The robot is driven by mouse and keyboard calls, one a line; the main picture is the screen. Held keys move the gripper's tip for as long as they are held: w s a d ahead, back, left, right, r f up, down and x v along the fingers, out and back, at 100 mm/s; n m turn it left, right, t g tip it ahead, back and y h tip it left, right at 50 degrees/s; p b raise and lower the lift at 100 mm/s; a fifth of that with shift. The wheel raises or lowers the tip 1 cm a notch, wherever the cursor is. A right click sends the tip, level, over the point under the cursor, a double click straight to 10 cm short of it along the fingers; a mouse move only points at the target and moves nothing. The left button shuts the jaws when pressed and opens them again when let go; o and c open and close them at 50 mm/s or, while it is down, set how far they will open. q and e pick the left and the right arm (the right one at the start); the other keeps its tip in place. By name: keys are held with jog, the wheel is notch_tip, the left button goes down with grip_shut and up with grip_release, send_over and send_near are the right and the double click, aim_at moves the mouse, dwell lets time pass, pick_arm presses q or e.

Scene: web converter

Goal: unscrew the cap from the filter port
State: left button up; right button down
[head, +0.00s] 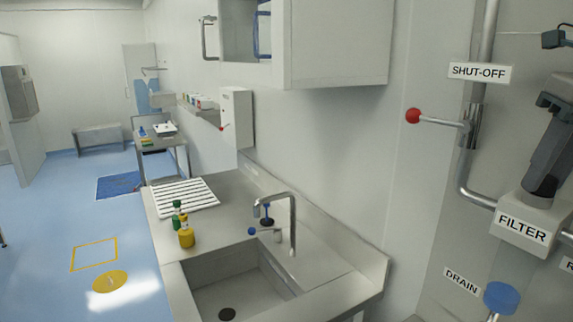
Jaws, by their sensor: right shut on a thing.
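The filter block (527,228), a pale grey box labelled FILTER, sits on the pipe at the right edge. My right gripper (541,190) comes down from the upper right, tilted, with its dark fingers at the top of the filter block. It is shut on the cap at the filter port. The fingers hide the cap, so I cannot tell whether it is seated or loose. My left gripper is not in view.
A pipe with a red-knobbed shut-off lever (413,116) stands left of the filter. A blue drain knob (501,298) is below it. A steel sink (235,285) with a tap (292,215), green and yellow bottles (186,236) and a white rack (185,195) are further left.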

jog(key=shift+s+a+n+p, duration=0.1)
jog(key=shift+s+n+p, duration=0.1)
jog(key=shift+n+p, duration=0.5)
jog(key=shift+s+r+n+y+p, duration=0.1)
jog(key=shift+s+n+y+p, duration=0.15)
jog(key=shift+n+p, duration=0.25)
jog(key=shift+s+r+n+y+p, duration=0.1)
jog(key=shift+n+y+p, duration=0.15)
jog(key=shift+n, duration=0.45)
